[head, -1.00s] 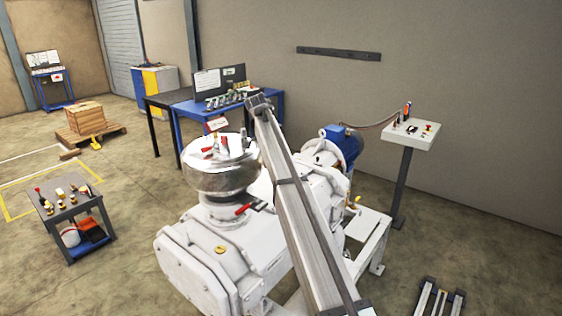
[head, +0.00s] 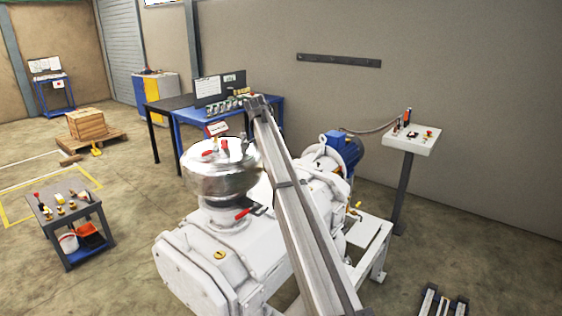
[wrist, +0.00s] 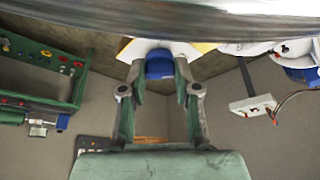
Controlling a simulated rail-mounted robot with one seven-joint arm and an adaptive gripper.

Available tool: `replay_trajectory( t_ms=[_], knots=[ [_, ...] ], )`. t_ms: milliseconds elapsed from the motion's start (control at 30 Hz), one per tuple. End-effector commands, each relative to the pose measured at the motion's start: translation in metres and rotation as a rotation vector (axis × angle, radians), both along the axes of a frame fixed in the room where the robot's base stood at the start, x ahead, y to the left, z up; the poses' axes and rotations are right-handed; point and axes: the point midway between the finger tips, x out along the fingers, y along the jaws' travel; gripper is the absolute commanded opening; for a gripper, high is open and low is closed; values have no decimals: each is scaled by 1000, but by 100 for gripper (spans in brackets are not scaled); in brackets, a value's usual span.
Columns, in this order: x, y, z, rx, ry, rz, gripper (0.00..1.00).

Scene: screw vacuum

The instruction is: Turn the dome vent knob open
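The polished steel dome (head: 222,178) sits on top of the white pump in the head view. Small red-handled and pale fittings (head: 208,154) stand on its top; they are too small to tell which one is the vent knob. A red handle (head: 243,214) shows at the neck below the dome. The dome's curved steel edge (wrist: 150,20) crosses the top of that view, beyond the fingertips. I cannot make out my gripper in the head view.
A grey beam (head: 290,200) slants across the pump's front. The blue motor (head: 343,150) and a control stand (head: 412,138) are at the right. A tool cart (head: 68,208) is at the left, a blue bench (head: 196,117) behind. Open floor lies between the cart and pump.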

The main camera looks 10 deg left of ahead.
Motion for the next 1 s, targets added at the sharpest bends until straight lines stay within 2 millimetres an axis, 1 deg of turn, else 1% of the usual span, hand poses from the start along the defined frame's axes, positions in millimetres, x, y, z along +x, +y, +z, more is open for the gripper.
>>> replay_trajectory(
  t_ms=[33, 67, 367, 533, 667, 900, 1000],
  knots=[
    [-1, -1, -2, -1, 4, -2, 45],
    [-1, -1, -2, -1, 4, -2, 56],
    [0, 0, 0, 0, 1, 0, 56],
    [0, 4, 8, 0, 0, 1, 56],
    [-2, 11, 26, 0, 0, 1, 56],
    [-5, 29, 70, 1, -1, 0, 56],
    [-7, 35, 85, 0, 0, 1, 56]
  ],
)
